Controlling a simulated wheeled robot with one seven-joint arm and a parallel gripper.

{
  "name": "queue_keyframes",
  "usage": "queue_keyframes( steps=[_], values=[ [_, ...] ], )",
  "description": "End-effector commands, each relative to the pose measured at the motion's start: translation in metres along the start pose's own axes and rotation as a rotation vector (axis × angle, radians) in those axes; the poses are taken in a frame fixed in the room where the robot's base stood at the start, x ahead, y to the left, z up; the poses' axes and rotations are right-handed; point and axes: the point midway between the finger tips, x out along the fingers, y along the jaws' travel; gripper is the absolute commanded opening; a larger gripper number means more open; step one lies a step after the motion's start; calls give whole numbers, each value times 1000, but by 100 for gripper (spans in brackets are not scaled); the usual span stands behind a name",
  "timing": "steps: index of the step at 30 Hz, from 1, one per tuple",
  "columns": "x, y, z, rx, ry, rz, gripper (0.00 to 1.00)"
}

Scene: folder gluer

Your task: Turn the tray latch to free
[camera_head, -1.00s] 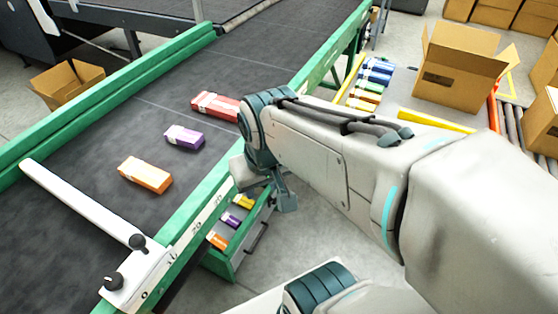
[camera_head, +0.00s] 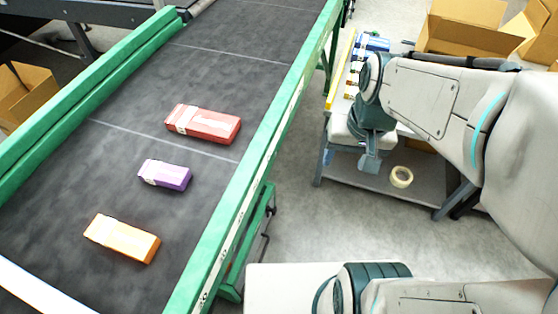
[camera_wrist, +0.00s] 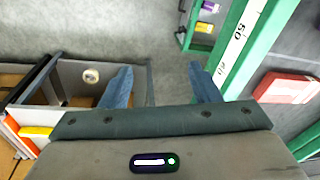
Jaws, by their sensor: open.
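The green tray (camera_head: 232,292) hangs under the near side of the conveyor, mostly hidden by the green rail. A dark handle or lever (camera_head: 268,228) shows at its outer side; I cannot tell whether this is the latch. In the wrist view the tray (camera_wrist: 186,40) is at the top, holding a purple and a yellow box. My gripper (camera_head: 370,162) is over the floor right of the conveyor, apart from the tray. In the wrist view my gripper (camera_wrist: 160,88) has its two blue fingers wide apart with nothing between them.
The conveyor's green rail (camera_head: 262,150) runs beside my gripper. Red (camera_head: 203,124), purple (camera_head: 165,175) and orange (camera_head: 122,238) boxes lie on the belt (camera_head: 110,140). A table (camera_head: 320,160) with a tape roll (camera_head: 401,176) on its lower shelf stands right. Floor between is clear.

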Motion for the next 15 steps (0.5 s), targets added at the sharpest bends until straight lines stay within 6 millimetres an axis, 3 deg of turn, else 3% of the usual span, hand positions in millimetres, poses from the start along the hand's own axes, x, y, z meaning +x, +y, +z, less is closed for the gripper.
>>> queue_keyframes(
  steps=[1, 15],
  values=[
    [30, 0, -5, 40, -52, -23, 56],
    [205, -13, -56, 407, -448, -301, 56]
  ],
)
